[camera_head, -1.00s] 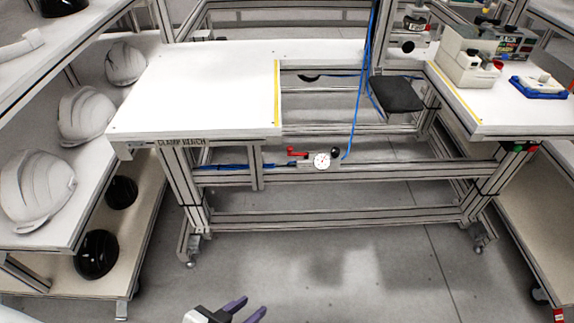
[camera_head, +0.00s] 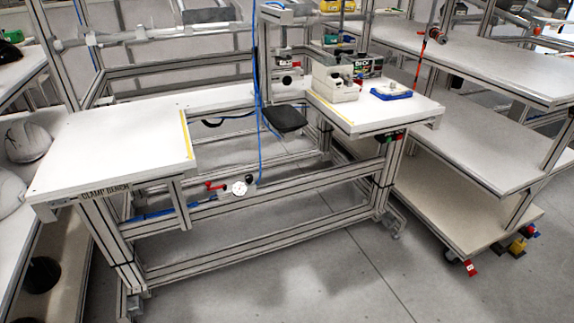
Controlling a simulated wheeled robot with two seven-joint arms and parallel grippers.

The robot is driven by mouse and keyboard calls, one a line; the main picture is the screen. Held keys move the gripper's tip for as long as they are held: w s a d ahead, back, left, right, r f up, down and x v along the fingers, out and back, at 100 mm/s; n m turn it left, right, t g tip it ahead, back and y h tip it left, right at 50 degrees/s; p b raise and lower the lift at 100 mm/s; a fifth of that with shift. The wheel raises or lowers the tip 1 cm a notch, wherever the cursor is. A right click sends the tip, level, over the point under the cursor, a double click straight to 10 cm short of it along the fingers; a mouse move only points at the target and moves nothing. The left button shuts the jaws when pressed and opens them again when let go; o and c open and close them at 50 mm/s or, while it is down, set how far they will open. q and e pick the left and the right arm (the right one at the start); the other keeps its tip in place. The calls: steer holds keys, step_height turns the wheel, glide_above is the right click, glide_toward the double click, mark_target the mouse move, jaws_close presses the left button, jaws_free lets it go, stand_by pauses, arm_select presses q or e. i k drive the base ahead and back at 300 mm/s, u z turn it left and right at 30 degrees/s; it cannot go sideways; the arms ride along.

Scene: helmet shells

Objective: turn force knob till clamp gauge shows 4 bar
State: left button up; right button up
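The round white clamp gauge (camera_head: 239,188) sits on the lower front rail of the clamp bench (camera_head: 110,140). Its dial is too small to read. A dark round knob (camera_head: 249,179) is just right of and above the gauge. A red lever (camera_head: 214,186) is to its left, with a blue hose (camera_head: 152,214) running left along the rail. Another blue hose (camera_head: 259,110) rises from beside the knob. Neither of my grippers is in view.
A black pad (camera_head: 285,119) hangs in the bench's gap. A beige device (camera_head: 335,83) and a blue-based part (camera_head: 391,92) stand on the right-hand top. Shelves with white helmet shells (camera_head: 28,142) are at left; largely empty shelves (camera_head: 470,140) are at right. Floor in front is clear.

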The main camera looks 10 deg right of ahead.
mark_target(249, 178)
steer(key=z, duration=0.6)
steer(key=i, duration=0.85)
steer(key=z, duration=0.2)
